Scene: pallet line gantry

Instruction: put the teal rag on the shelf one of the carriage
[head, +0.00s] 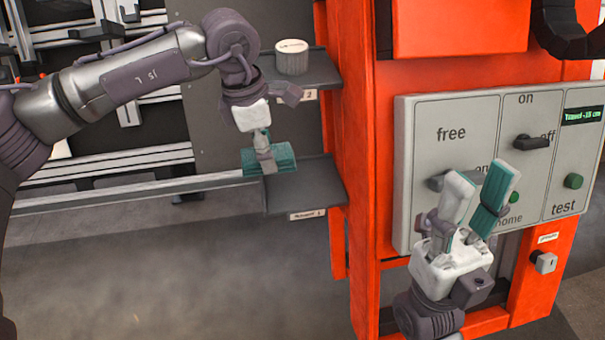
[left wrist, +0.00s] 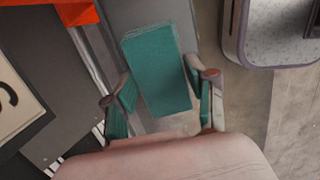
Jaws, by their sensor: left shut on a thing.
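The teal rag (head: 284,158) is a folded block held in my left gripper (head: 265,154). In the head view it is at the left part of the lower grey shelf (head: 310,186), whose front label ends in 1. I cannot tell whether the rag touches the shelf. In the left wrist view the rag (left wrist: 157,70) lies between the two fingers, with a grey surface behind it. My right gripper (head: 482,185) is open and empty in front of the control panel.
An upper shelf (head: 318,72), labelled 2, bears a round grey-white tin (head: 292,57). The orange carriage column (head: 362,130) stands right of the shelves. The grey control panel (head: 420,150) has switches and a green button. A metal rail (head: 140,191) runs left.

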